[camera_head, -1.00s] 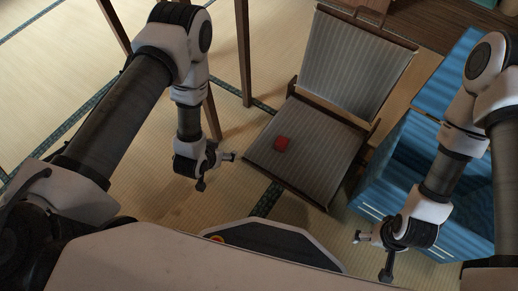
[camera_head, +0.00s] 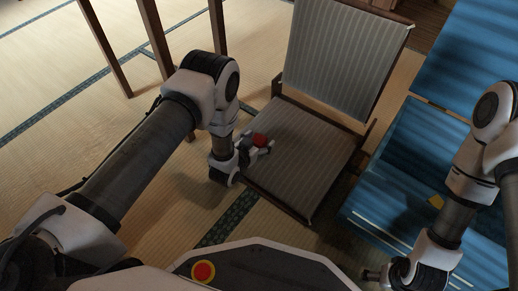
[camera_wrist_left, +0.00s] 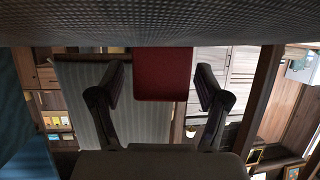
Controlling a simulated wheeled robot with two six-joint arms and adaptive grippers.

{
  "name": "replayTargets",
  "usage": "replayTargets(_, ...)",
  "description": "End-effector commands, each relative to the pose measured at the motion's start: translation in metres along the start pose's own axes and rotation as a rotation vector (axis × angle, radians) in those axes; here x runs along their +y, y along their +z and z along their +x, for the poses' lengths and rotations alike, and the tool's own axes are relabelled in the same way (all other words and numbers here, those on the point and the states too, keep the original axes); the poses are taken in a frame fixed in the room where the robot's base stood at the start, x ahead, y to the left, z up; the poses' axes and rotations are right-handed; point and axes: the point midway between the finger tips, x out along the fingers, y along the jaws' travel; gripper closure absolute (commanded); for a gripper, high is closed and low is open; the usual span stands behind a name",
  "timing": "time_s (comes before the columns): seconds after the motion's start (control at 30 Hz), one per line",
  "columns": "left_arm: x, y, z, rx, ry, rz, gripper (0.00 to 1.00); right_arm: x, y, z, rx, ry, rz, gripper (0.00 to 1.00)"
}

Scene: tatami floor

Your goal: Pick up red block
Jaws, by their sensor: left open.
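The red block (camera_head: 260,140) rests on the striped seat of a chair (camera_head: 305,165), near the seat's left edge. My left gripper (camera_head: 264,147) is at the block in the head view. In the left wrist view, which looks upside down, the block (camera_wrist_left: 163,75) is centred between the two open fingers (camera_wrist_left: 160,95). Gaps show on both sides of it, so the fingers are around it without gripping. My right gripper (camera_head: 373,276) is low at the right of the head view, away from the block; its jaw opening is unclear.
The chair's backrest (camera_head: 340,55) rises behind the seat. Blue box-like furniture (camera_head: 400,190) stands to the right, with a small yellow item (camera_head: 436,201) there. Wooden legs (camera_head: 105,45) stand at the upper left. Tatami floor (camera_head: 60,170) is open at left.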

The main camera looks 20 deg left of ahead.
Motion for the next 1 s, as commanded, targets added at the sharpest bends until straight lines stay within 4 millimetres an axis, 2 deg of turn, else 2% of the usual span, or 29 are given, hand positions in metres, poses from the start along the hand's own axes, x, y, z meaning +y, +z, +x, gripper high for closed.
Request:
replayTargets(0.03,0.0,0.002,0.004,0.001,0.0,0.0,0.24,0.0,-0.001,0.005,0.003,0.0,-0.002,0.15)
replayTargets(0.23,0.0,-0.001,0.004,-0.001,-0.001,0.0,0.24,0.0,-0.002,0.002,0.004,0.0,-0.002,0.15)
replayTargets(0.37,0.0,-0.001,0.003,-0.001,-0.001,0.0,0.7,0.0,-0.001,0.002,0.004,0.0,-0.003,0.15)
replayTargets(0.4,0.0,-0.001,0.003,-0.001,-0.001,0.0,0.84,0.0,-0.001,0.002,0.004,0.0,-0.003,0.15)
replayTargets(0.43,0.0,-0.001,0.003,-0.001,-0.001,0.0,0.88,0.0,-0.001,0.002,0.004,0.0,-0.003,0.15)
replayTargets(0.77,0.0,-0.002,0.003,-0.002,-0.001,0.0,0.88,0.0,-0.001,0.001,0.003,0.0,-0.002,0.15)
replayTargets(1.0,0.0,-0.02,-0.005,-0.001,-0.001,0.0,0.88,0.0,0.003,-0.019,-0.011,-0.002,0.004,0.15)
